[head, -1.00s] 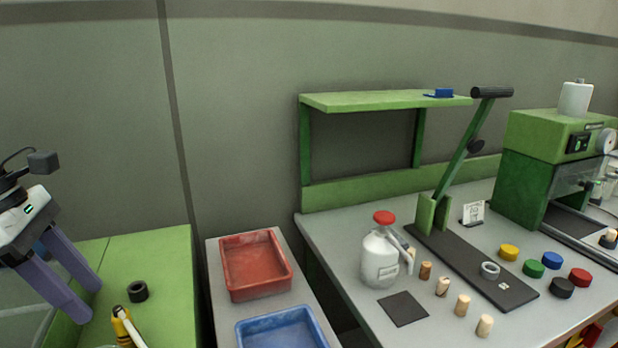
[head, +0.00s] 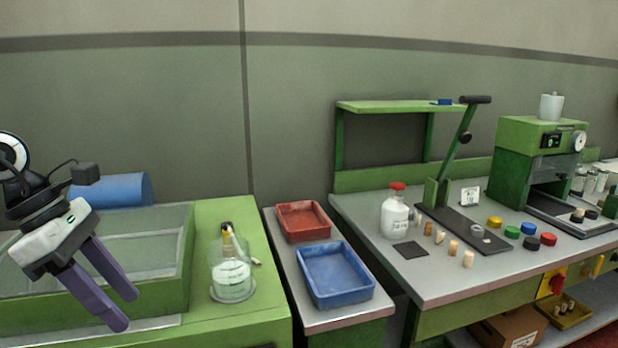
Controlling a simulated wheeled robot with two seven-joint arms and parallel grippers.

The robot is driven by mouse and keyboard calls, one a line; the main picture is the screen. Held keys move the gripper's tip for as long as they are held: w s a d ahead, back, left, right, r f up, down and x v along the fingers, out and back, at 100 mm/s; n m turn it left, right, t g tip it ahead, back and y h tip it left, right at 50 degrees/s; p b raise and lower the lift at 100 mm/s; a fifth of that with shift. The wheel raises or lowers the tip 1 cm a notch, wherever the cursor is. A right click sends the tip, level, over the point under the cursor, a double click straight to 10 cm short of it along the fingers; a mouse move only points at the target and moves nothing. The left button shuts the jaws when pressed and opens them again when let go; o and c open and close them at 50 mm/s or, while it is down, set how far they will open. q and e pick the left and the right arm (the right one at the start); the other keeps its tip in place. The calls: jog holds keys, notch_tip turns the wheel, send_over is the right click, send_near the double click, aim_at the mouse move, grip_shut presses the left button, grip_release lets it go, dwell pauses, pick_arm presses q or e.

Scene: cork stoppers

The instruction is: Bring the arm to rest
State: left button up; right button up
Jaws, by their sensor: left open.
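My left gripper (head: 124,309) shows at the left in the head view. Its two purple fingers are apart, with nothing between them. It hangs in front of the green-rimmed glass-walled bin (head: 160,262), pointing down and to the right. It is left of the glass vessel with white contents (head: 232,281) and appears clear of it. My right gripper is out of view.
A red tray (head: 303,236) and a blue tray (head: 336,292) stand on a narrow grey bench. A white bottle with a red cap (head: 395,218), several corks (head: 454,248), coloured caps and a lever press (head: 463,229) occupy the right bench. A blue cylinder (head: 113,190) lies behind the bin.

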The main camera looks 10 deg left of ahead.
pick_arm(q)
jog(key=w+d+f+n+t+h, duration=0.2)
jog(key=d+n+h, duration=0.25)
jog(key=d, duration=0.45)
jog(key=w+d+f+n+t+h, duration=0.1)
jog(key=w+d+n+h, duration=0.1)
jog(key=d+n+h, duration=0.45)
jog(key=w+d+f+n+t+h, duration=0.2)
jog(key=d+h, duration=0.1)
jog(key=d, duration=0.7)
jog(key=a+f+n+t+y, duration=0.3)
jog(key=f+n+t+y, duration=0.25)
jog(key=f+n, duration=0.5)
jog(key=a+f+n+t+y, duration=0.35)
jog(key=f+n+y, duration=0.4)
jog(key=n, duration=0.55)
jog(key=s+f+n+g+y, duration=0.3)
jog(key=s+f+n+g, duration=0.4)
jog(key=s+f, duration=1)
notch_tip(320, 180, down, 2)
jog(key=shift+d+f+n, duration=0.2)
jog(key=shift+n, duration=1.05)
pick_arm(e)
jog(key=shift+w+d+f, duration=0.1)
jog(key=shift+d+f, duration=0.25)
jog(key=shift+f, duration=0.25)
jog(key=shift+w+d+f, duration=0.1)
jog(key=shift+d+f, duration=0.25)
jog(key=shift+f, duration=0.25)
